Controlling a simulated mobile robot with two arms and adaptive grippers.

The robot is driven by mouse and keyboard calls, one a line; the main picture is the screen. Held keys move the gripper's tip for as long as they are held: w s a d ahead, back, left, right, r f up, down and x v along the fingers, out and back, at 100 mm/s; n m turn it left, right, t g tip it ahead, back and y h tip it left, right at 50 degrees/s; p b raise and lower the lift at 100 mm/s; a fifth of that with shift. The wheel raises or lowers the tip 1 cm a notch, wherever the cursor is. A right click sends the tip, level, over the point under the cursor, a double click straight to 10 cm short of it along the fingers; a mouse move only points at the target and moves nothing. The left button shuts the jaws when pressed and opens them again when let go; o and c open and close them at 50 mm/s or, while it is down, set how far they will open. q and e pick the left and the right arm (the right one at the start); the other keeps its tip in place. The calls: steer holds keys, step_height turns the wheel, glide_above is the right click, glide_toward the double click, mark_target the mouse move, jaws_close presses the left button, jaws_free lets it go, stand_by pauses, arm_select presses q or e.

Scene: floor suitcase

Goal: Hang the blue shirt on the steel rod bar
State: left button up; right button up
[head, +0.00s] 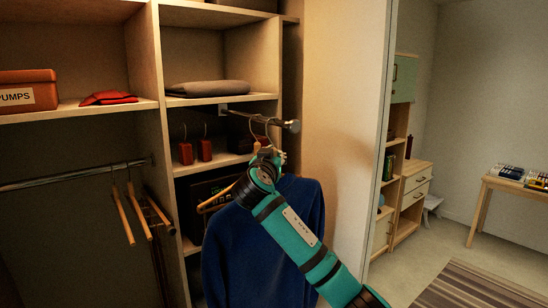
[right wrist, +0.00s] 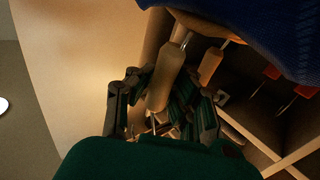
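The blue shirt (head: 262,245) hangs upright in front of the closet divider; its cloth also shows at the top of the right wrist view (right wrist: 275,30). My right gripper (head: 264,160) is at the shirt's neck. In the right wrist view its fingers (right wrist: 160,98) close around a wooden hanger (right wrist: 166,82). Wire hooks reach up at the short steel rod bar (head: 262,118), which juts from the shelf front. I cannot tell whether the shirt's hook rests on the bar. My left gripper is not in view.
A longer rod (head: 75,177) at left carries several empty hangers (head: 137,210). Shelves hold a PUMPS box (head: 28,92), a red cloth (head: 109,98) and a grey folded cloth (head: 208,88). A pale panel (head: 345,120) stands right of the bar.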

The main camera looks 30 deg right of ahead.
steer(key=o, duration=0.3)
steer(key=shift+a+f, duration=0.1)
steer(key=v, duration=1.2)
